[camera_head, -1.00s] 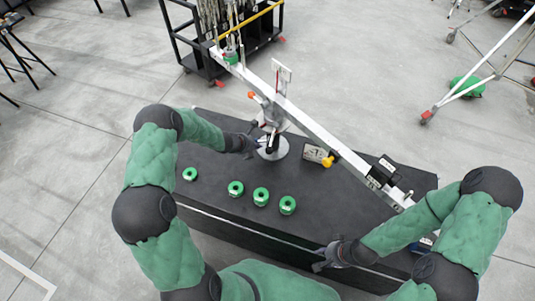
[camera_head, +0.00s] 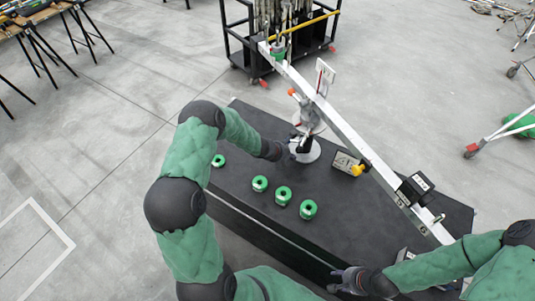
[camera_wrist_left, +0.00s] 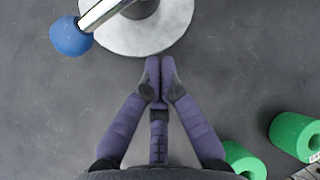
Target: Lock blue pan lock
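In the left wrist view a blue round knob (camera_wrist_left: 71,36) sits on a shiny metal rod (camera_wrist_left: 103,12). It is at the upper left, beside a pale round base plate (camera_wrist_left: 145,38). My left gripper (camera_wrist_left: 159,69) points at the plate's near edge, with its fingertips together and nothing visible between them. The knob is apart from the fingers, up and to the left. In the head view my left gripper (camera_head: 288,150) is at the left side of the stand's round base (camera_head: 306,152); the blue knob cannot be made out there. My right gripper (camera_head: 338,280) is low near the table's front edge.
Several green rolls, one a green roll (camera_head: 308,209), lie on the black table (camera_head: 250,215). A long white beam (camera_head: 345,130) crosses above the table diagonally. A yellow knob (camera_head: 357,170) is right of the stand. A black cart (camera_head: 240,45) stands behind.

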